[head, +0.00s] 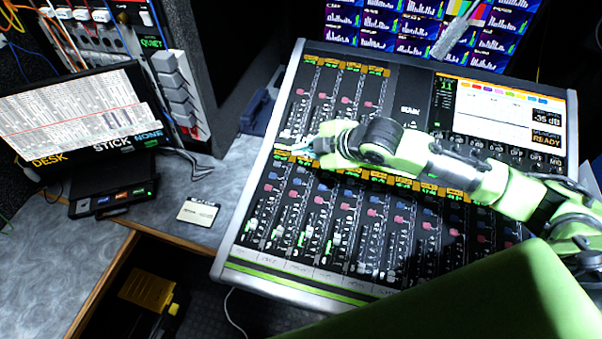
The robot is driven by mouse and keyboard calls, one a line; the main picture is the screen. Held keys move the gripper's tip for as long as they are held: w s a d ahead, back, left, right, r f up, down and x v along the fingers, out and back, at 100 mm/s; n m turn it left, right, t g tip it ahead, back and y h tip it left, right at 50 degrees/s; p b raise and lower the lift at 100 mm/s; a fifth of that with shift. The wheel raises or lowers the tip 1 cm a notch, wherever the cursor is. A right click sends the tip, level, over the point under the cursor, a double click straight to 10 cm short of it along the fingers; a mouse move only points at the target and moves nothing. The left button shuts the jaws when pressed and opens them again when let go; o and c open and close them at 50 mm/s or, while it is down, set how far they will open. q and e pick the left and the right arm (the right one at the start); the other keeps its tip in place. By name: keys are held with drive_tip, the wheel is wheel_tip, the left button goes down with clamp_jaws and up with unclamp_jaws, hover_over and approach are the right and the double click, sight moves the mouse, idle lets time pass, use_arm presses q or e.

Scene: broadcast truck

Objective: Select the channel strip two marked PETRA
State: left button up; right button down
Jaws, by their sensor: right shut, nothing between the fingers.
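The mixing console (232,262) fills the middle of the head view, with an upper and a lower bank of channel strips. Handwritten names run along a pale label strip (300,268) at its front edge; they are too small to read surely, so I cannot tell which one says PETRA. My right arm reaches in from the right across the console. My right gripper (284,147) is shut and empty, over the left end of the orange display row between the two banks. I cannot tell whether it touches the surface. It hides part of the strips below it. My left gripper is out of view.
The console screen (500,110) reads "-35 dB" and "READY". On the left are a monitor (75,110) marked DESK, STICK and NONE, a small black box (112,197) with lit buttons, and a card (198,212) on the grey desk. A multi-picture display stands behind.

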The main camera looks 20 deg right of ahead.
drive_tip(key=b, duration=0.4)
hover_over(302, 174)
drive_tip(key=f, duration=0.4)
drive_tip(key=shift+s+f, duration=0.2)
drive_tip(key=shift+f, duration=0.05)
drive_tip(key=shift+w+f, duration=0.15)
drive_tip(key=shift+f, duration=0.75)
drive_tip(key=shift+f, duration=0.15)
drive_tip(key=shift+f, duration=0.2)
drive_tip(key=shift+d+f, duration=0.1)
drive_tip(key=shift+f, duration=0.35)
idle(0.5)
idle(0.3)
drive_tip(key=shift+r+p, duration=0.85)
drive_tip(key=shift+p, duration=0.05)
